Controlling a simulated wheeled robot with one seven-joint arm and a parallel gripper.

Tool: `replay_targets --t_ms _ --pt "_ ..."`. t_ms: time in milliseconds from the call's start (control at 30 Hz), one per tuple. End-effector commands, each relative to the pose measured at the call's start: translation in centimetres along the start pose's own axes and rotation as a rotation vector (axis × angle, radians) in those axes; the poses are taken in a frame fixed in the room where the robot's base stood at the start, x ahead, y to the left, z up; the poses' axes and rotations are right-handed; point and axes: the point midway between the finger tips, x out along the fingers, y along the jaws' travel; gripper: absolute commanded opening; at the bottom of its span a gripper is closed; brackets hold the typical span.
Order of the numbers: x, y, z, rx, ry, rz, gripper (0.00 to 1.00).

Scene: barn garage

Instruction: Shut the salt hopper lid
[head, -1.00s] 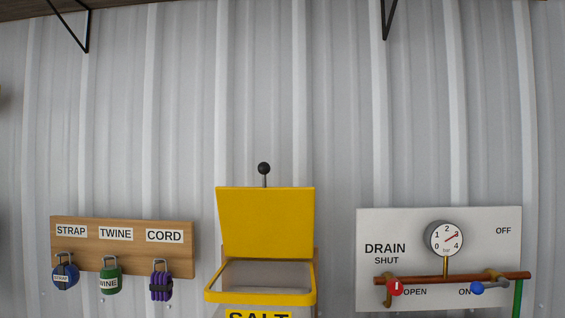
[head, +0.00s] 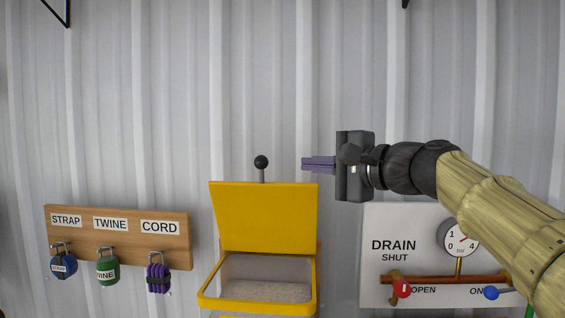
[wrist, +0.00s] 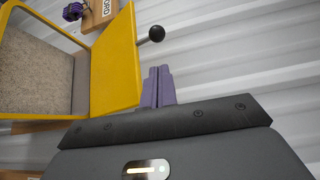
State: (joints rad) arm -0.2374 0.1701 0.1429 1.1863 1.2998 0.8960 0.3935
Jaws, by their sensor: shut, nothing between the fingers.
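The salt hopper's yellow lid (head: 263,217) stands open and upright against the wall. A black ball knob (head: 261,162) on a short stem sticks up from its top edge. Below it the yellow-rimmed hopper (head: 205,303) is open, with grey granular salt (head: 268,291) inside. My gripper (head: 304,164) is shut and empty. Its purple fingers point left, to the right of the knob at about its height and apart from it. In the wrist view the fingers (wrist: 158,72) lie beside the lid (wrist: 116,58), and the knob (wrist: 156,33) is just beyond their tips.
A wooden board (head: 117,237) with STRAP, TWINE and CORD hooks hangs to the left. A white drain panel (head: 380,213) with a gauge, copper pipe and red and blue valves is to the right, partly behind my arm.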

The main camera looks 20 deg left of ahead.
Motion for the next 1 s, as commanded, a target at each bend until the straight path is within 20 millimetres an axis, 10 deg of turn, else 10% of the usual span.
replay_targets --t_ms 700,1000 --pt "9.0 -0.2 -0.4 0.001 0.006 0.002 0.0" --pt "9.8 0.1 -0.4 -0.001 0.007 0.001 0.0"
